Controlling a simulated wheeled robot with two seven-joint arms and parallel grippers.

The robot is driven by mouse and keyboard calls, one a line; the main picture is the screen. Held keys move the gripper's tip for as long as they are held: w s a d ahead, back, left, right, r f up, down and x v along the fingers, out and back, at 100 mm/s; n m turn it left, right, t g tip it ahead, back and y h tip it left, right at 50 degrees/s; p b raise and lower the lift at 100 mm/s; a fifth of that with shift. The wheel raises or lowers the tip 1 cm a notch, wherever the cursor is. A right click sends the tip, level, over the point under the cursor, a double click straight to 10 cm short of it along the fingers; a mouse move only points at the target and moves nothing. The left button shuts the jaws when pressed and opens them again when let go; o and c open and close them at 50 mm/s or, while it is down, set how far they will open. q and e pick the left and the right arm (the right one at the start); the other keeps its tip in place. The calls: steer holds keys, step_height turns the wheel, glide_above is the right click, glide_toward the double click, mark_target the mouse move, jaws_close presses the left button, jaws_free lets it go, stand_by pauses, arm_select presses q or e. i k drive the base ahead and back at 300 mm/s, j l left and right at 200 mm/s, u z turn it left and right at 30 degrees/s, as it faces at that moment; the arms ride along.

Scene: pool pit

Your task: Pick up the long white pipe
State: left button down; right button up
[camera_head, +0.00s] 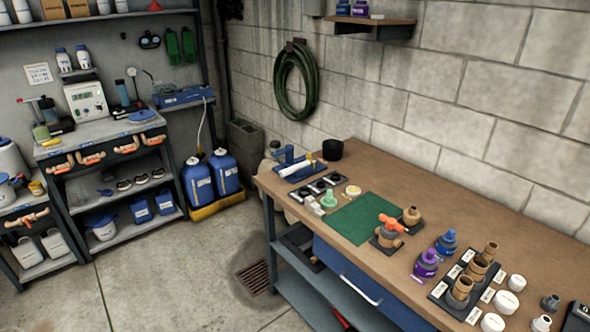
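A white pipe (297,169) lies at the far left end of the wooden workbench (372,172), on or against a blue holder (288,158). A small yellow part shows by the pipe's upper end. The pipe is small in view, so I cannot tell exactly how it rests. Neither of my grippers is in view.
A green mat (362,218) lies mid-bench, with an orange-handled valve (390,230) at its right edge. Purple, blue and brown fittings and white caps (509,302) crowd the right end. A black round item (332,149) stands behind the pipe. Open concrete floor (165,275) lies left.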

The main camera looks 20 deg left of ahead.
mark_target(289, 171)
steer(key=i+j+z, duration=0.1)
steer(key=j, duration=0.25)
steer(key=i+j, duration=0.15)
steer(key=j, duration=0.15)
steer(key=i+j+z, duration=0.15)
steer(key=j, duration=0.55)
steer(key=i+z, duration=0.05)
